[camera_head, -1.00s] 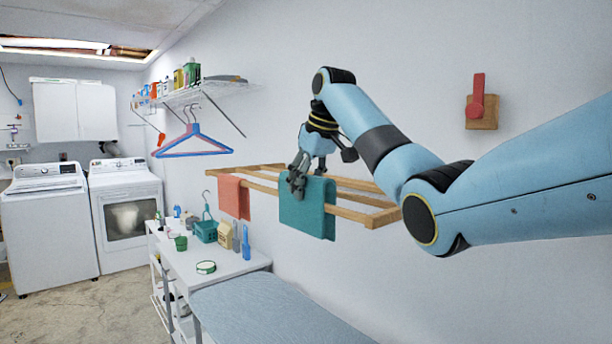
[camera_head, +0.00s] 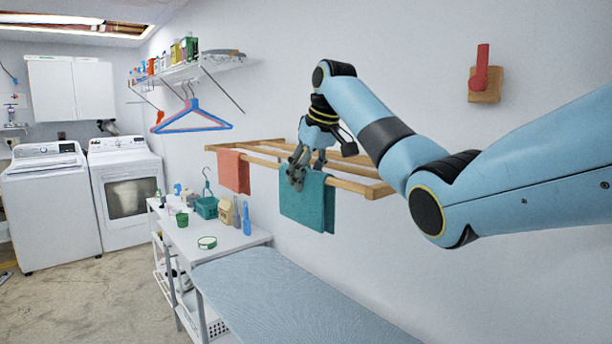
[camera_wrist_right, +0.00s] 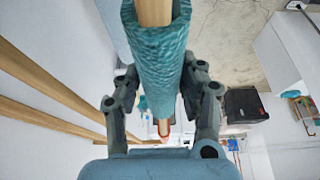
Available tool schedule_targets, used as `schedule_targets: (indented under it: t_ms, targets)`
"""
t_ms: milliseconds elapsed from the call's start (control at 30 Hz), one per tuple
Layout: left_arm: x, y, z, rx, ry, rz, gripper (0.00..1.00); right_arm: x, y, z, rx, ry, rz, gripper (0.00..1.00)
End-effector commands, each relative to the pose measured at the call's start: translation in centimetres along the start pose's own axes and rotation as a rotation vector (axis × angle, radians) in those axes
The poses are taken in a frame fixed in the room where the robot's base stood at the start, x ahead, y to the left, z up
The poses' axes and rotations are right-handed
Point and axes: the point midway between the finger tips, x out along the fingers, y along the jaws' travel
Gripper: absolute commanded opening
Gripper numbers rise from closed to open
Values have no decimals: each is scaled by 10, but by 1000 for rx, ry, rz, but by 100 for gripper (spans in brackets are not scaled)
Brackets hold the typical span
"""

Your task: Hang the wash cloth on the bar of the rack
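The teal wash cloth (camera_head: 308,205) is draped over the front wooden bar of the rack (camera_head: 352,186), with one part hanging in front and part of the back layer showing at its right. It also shows wrapped over the bar in the right wrist view (camera_wrist_right: 157,60). My right gripper (camera_head: 297,177) is at the cloth's top left, pointing down at the bar. In the right wrist view its two fingers (camera_wrist_right: 161,85) stand apart on either side of the covered bar, with gaps beside the cloth; it looks open. My left gripper is not in view.
A coral cloth (camera_head: 233,170) hangs on the same rack, to the left. Below are a white table (camera_head: 226,240) with bottles and a basket, and a blue-grey ironing board (camera_head: 290,295). Hangers (camera_head: 192,118) hang from a wall shelf (camera_head: 205,65).

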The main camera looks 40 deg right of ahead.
Motion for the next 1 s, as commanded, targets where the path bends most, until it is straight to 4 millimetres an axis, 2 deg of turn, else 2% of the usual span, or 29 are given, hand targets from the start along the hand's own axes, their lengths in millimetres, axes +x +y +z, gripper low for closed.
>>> schedule_targets:
  t_ms: [33, 167, 467, 567, 800, 1000]
  targets:
    - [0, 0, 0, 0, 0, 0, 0, 0, 0, 0, 0, 0, 0, 48]
    - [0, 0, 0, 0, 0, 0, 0, 0, 0, 0, 0, 0, 0, 63]
    - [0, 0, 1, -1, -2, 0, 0, -4, 0, 0, 0, 1, 0, 63]
    - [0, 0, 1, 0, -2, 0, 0, -16, 0, -1, 0, 3, 1, 63]
    - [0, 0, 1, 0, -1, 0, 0, -58, 0, -1, -1, 3, 1, 63]
    - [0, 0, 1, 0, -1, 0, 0, -74, 0, 0, 0, 1, 0, 63]
